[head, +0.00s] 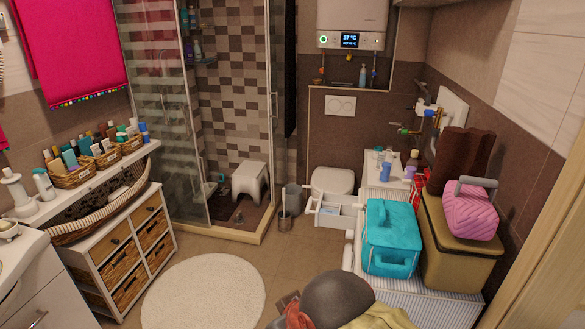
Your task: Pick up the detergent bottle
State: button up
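I cannot tell for sure which bottle is the detergent bottle. A white bottle with a blue-grey cap (43,184) stands upright on the white shelf at the left, next to a white pump-like bottle (17,190). Several small bottles of mixed colours (107,144) stand in wicker baskets (73,179) on the same shelf. A small bottle (363,76) stands on a ledge at the back under the water heater. A few more small bottles (386,172) stand on the white unit at the right. I do not see my gripper in the head view.
A white cabinet with wicker drawers (130,250) stands below the shelf. A round white rug (205,292) lies on open floor. A teal bag (391,238), a tan box (455,255) and a pink bag (471,210) crowd the right. A white stool (250,178) stands in the shower.

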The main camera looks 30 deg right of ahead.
aim_at(386, 166)
jog(key=i+j+u, duration=0.1)
jog(key=i, duration=0.25)
jog(key=i+j+u, duration=0.15)
jog(key=i+j, duration=0.15)
jog(key=i+j+u, duration=0.1)
jog(key=i, duration=0.35)
jog(key=i+z, duration=0.25)
jog(key=z, duration=0.15)
jog(key=i+z, duration=0.4)
jog(key=i+j+z, duration=0.1)
jog(key=z, duration=0.3)
jog(key=i+j+z, duration=0.35)
jog(key=i+z, duration=0.2)
jog(key=z, duration=0.25)
jog(key=i+z, duration=0.15)
jog(key=z, duration=0.35)
jog(key=i+j+z, duration=0.1)
jog(key=z, duration=0.35)
jog(key=i+j+z, duration=0.15)
jog(key=z, duration=0.3)
jog(key=i+j+z, duration=0.25)
jog(key=z, duration=0.25)
jog(key=i+j+z, duration=0.15)
jog(key=z, duration=0.15)
jog(key=i+j+z, duration=0.25)
jog(key=j, duration=0.15)
jog(key=j+z, duration=0.3)
